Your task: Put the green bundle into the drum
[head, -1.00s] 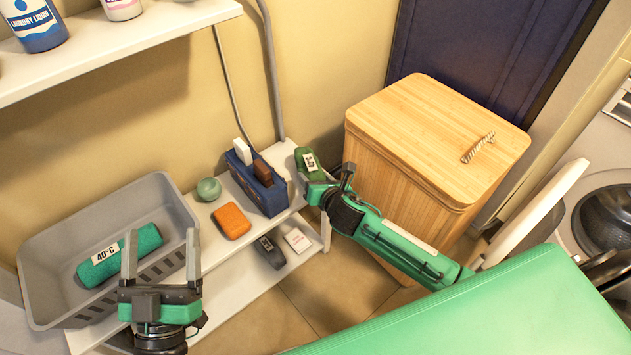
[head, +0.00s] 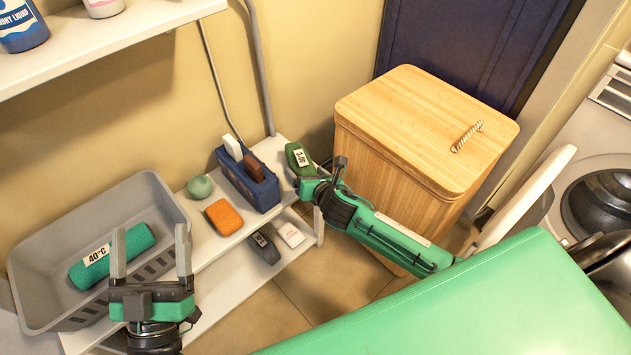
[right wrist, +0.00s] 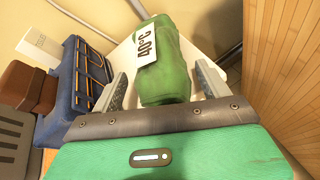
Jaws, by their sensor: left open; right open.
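The green bundle (head: 298,158) is a rolled cloth with a white 40°C label at the right end of the low white shelf. My right gripper (right wrist: 160,88) is open, with one finger on each side of the near part of the green bundle (right wrist: 168,62) in the right wrist view. I cannot tell whether the fingers touch it. My left gripper (head: 150,243) is open and empty in front of the grey basket. The drum (head: 602,205) is the dark round opening of the washer at the right edge, partly cut off, with a white door open beside it.
A teal roll (head: 112,256), also labelled 40°C, lies in the grey basket (head: 172,203). A blue caddy (head: 262,188), orange sponge (head: 224,217) and green ball (head: 200,187) stand on the shelf.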

